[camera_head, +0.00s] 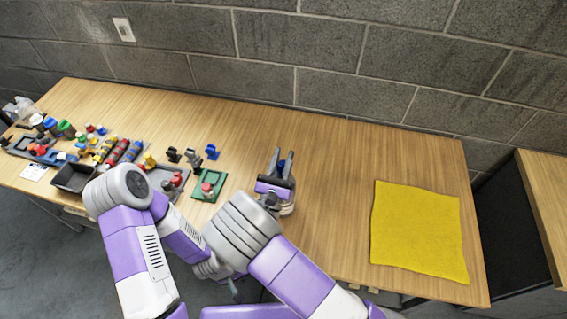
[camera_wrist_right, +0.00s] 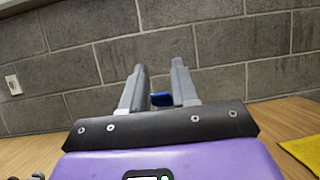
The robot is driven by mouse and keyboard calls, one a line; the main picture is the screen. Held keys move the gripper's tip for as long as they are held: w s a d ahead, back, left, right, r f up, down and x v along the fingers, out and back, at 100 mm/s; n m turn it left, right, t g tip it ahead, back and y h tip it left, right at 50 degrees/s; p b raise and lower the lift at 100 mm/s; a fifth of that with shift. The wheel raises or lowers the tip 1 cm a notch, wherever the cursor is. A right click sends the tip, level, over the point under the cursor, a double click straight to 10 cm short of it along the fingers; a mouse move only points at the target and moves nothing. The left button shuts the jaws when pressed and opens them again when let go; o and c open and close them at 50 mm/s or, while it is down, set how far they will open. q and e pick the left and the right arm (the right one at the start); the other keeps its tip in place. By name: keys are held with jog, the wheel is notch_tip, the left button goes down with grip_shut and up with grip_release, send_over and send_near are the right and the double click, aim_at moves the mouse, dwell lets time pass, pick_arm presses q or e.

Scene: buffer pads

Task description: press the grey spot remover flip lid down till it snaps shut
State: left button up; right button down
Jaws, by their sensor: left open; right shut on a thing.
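My right gripper (camera_head: 281,157) reaches out over the table, with its fingers pointing towards the wall. In the right wrist view its two fingers (camera_wrist_right: 159,82) stand a little apart, with a small blue thing (camera_wrist_right: 162,99) showing between them. The fingers hide most of this thing, so I cannot tell whether it is the spot remover. I cannot make out a grey flip lid in either view. My left gripper (camera_head: 236,289) is open, low near the table's front edge, partly hidden by my arms.
A yellow cloth (camera_head: 418,232) lies on the right of the table (camera_head: 335,180). A green pad (camera_head: 215,178) with a red-topped item, several small clips, a dark tray (camera_head: 72,178) and many bottles stand on the left. The table between the right gripper and the cloth is clear.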

jog(key=shift+s+a+f, duration=0.1)
jog(key=shift+f, duration=0.1)
jog(key=c, duration=1.1)
grip_release()
jog(key=v, duration=0.7)
jog(key=shift+s+f+b, duration=0.15)
jog(key=shift+f+b, duration=0.1)
jog(key=shift+b, duration=0.15)
